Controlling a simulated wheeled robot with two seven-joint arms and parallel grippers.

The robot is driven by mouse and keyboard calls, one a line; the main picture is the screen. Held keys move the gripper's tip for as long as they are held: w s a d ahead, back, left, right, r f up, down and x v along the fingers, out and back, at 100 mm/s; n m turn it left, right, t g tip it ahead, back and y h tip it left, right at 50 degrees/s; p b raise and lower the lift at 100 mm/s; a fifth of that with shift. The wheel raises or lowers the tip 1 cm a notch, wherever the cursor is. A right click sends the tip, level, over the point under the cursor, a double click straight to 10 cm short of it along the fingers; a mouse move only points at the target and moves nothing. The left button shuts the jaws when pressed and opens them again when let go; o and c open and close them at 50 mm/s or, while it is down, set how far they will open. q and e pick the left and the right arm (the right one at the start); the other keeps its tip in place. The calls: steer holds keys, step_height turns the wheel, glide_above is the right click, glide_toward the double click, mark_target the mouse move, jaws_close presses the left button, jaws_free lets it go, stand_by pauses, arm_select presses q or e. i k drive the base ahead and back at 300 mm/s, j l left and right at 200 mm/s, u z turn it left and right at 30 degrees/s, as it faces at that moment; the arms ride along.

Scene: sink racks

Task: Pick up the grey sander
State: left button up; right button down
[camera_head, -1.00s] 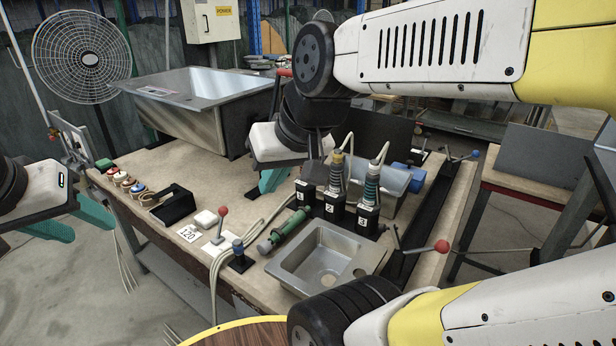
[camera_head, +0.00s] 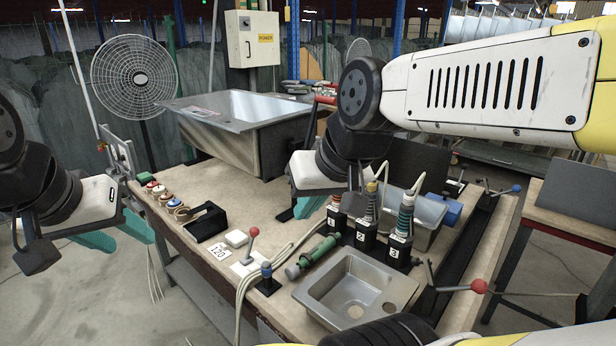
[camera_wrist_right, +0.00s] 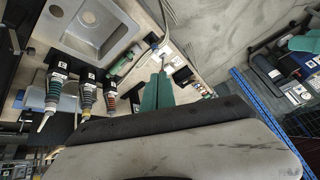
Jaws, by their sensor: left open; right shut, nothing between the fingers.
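Three corded tools stand in black holders: one marked 1 (camera_head: 336,203), partly hidden by my right wrist, one marked 2 with a yellow top (camera_head: 370,203), and one marked 3 with teal bands (camera_head: 405,215). I cannot tell which is the grey sander. In the right wrist view, the teal-banded tool (camera_wrist_right: 53,90) is at left and a red-banded one (camera_wrist_right: 110,97) is rightmost. My right gripper (camera_head: 306,207) is shut and empty, left of the holders; its teal fingers also show in the right wrist view (camera_wrist_right: 157,92). My left gripper (camera_head: 118,234) is open and empty, beyond the bench's left edge.
A small steel sink (camera_head: 322,293) and a green cylindrical tool (camera_head: 312,257) are in front of the holders. A large steel basin (camera_head: 245,140) is at the back. The bench middle is fairly clear.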

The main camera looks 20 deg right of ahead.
mark_target(371, 221)
steer(key=j+z, duration=0.15)
steer(key=z, duration=0.25)
steer(key=i+j+z, duration=0.1)
steer(key=z, duration=0.35)
steer(key=j, duration=0.1)
